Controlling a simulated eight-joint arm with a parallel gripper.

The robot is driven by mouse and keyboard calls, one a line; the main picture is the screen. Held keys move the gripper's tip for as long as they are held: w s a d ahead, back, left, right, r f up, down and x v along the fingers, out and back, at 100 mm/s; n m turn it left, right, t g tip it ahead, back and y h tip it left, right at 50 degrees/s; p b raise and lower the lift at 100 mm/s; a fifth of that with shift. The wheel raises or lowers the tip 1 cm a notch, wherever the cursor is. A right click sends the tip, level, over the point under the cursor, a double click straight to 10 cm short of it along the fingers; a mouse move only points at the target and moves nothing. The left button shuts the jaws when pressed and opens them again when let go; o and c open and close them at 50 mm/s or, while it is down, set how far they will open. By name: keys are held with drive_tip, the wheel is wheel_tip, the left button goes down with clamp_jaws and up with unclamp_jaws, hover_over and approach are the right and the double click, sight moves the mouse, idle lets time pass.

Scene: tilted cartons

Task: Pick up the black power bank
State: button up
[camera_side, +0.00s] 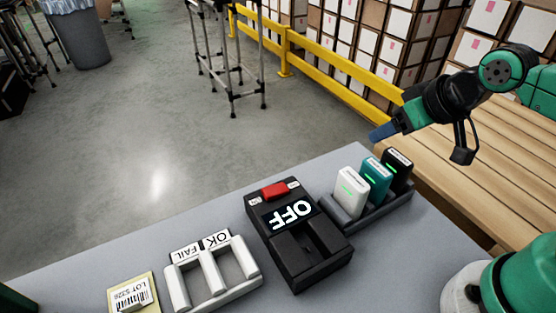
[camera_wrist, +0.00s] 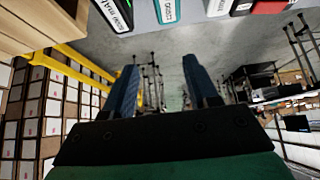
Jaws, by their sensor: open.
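The black power bank (camera_side: 397,170) stands upright in a dark grey rack (camera_side: 378,212) on the grey table, at the right end of a row. A teal power bank (camera_side: 375,180) and a white one (camera_side: 350,192) stand beside it. In the wrist view, the black power bank (camera_wrist: 116,12) shows at the top edge, partly cut off. My gripper (camera_side: 376,135) is above and behind the rack, apart from the power banks. In the wrist view, my gripper's two blue fingers (camera_wrist: 160,85) are apart with nothing between them.
A black device (camera_side: 298,255) with a red switch and an OFF display stands left of the rack. A white OK/FAIL tray (camera_side: 212,275) and a yellow LOT card (camera_side: 133,295) lie further left. A wooden slatted surface (camera_side: 490,160) lies behind right, near a yellow rail (camera_side: 330,60).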

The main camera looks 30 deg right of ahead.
sight(400, 157)
drive_tip(key=shift+c, duration=0.4)
drive_tip(key=d+f+g, duration=0.1)
drive_tip(key=g, duration=0.1)
drive_tip(key=d+f+g, duration=0.1)
drive_tip(key=g, duration=0.1)
drive_tip(key=shift+s+d+f+g, duration=0.1)
drive_tip(key=shift+d+g, duration=0.1)
drive_tip(key=shift+g, duration=0.2)
drive_tip(key=shift+s+d+f+g, duration=0.2)
drive_tip(key=shift+d+f+g, duration=0.4)
drive_tip(key=shift+g, duration=0.5)
drive_tip(key=shift+f, duration=2.9)
